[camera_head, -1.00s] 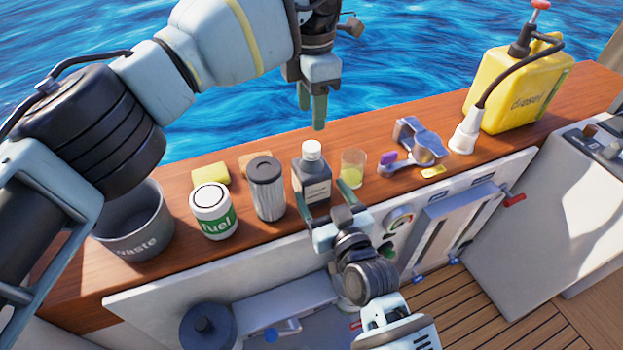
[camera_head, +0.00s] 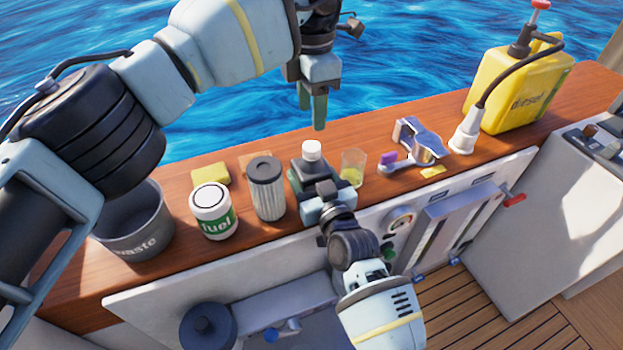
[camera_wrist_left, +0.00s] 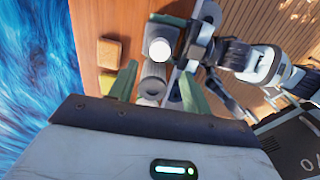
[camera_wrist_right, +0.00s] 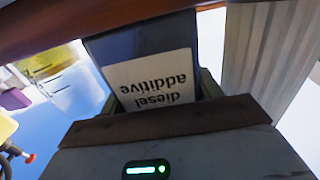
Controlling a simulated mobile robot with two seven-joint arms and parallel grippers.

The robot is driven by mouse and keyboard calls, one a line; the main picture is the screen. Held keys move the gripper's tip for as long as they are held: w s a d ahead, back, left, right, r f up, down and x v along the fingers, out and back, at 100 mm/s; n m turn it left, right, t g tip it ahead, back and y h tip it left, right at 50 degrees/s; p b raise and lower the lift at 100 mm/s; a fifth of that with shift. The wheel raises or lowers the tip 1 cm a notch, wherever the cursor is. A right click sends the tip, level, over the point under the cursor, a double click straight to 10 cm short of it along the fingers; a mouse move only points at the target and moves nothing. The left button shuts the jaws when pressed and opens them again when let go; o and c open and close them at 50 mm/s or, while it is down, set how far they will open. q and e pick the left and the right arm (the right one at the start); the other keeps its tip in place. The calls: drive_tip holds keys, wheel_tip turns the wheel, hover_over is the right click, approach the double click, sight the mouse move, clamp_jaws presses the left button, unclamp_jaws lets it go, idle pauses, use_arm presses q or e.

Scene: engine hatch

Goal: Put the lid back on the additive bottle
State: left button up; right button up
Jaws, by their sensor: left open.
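The dark additive bottle (camera_head: 299,170) stands on the wooden ledge with a white cap-like top (camera_head: 312,150). I cannot tell whether this is the lid or the neck, and I see no separate lid. My right gripper (camera_head: 322,195) is at the bottle's near side. In the right wrist view the bottle's label (camera_wrist_right: 155,80) faces the camera between the fingers of that gripper (camera_wrist_right: 152,95); whether they grip it is unclear. My left gripper (camera_head: 312,107) is open and empty, above and behind the bottle; its spread fingers show in the left wrist view (camera_wrist_left: 157,85).
A ribbed grey filter (camera_head: 267,190) and the fuel can (camera_head: 213,213) stand left of the bottle, then the waste bin (camera_head: 137,240). A glass with yellow liquid (camera_head: 353,168) is close on its right. A metal tool (camera_head: 420,142) and a yellow diesel can (camera_head: 515,95) are further right.

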drive_tip(key=c, duration=0.7)
use_arm(q)
drive_tip(key=o, duration=0.5)
use_arm(e)
clamp_jaws()
use_arm(q)
drive_tip(key=shift+o, duration=0.2)
wheel_tip(320, 180, up, 8)
drive_tip(key=shift+f, duration=0.25)
use_arm(e)
drive_tip(key=o, duration=1.4)
unclamp_jaws()
drive_tip(key=shift+c, duration=0.2)
